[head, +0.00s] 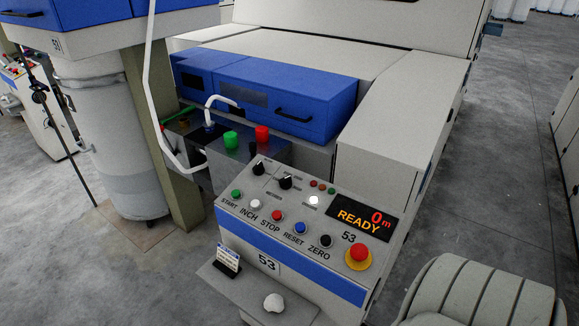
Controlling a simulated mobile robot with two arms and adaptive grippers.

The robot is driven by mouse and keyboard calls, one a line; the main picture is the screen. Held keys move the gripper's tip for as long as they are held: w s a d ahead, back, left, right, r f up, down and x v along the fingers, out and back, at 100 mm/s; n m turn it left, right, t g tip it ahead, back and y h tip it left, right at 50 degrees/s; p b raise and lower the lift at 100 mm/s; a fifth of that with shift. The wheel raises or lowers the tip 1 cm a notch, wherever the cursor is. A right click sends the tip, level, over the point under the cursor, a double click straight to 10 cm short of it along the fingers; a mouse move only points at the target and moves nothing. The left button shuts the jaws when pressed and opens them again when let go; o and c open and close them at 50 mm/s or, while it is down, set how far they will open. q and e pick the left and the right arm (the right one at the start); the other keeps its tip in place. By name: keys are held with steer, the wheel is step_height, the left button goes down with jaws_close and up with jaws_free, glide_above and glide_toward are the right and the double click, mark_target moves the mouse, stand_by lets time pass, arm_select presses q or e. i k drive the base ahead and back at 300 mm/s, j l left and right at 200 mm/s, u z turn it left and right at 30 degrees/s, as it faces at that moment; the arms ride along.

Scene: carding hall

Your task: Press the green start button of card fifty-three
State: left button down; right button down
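The control panel of card fifty-three (300,222) stands in the lower middle of the head view, marked 53. Its green start button (236,194) is at the left end of the button row, above the word START. To its right are the white INCH button (255,203), red STOP button (277,215), blue RESET button (300,228) and black ZERO button (325,241). The display (362,219) reads READY and 0 m. A white lamp (314,200) above the row looks lit. Neither of my grippers is in view, and nothing covers the start button.
A red emergency button (359,252) on yellow sits at the panel's right. A shelf (238,299) with a small sign (228,260) and white tuft (273,302) juts out below. A ribbed grey object (485,292) fills the lower right.

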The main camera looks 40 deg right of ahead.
mark_target(235, 194)
steer(key=i+j+z, duration=0.25)
steer(key=z, duration=0.15)
steer(key=i+j+z, duration=0.5)
steer(key=j+z, duration=0.25)
steer(key=i+j+z, duration=0.15)
steer(key=j+z, duration=0.2)
steer(key=j, duration=0.1)
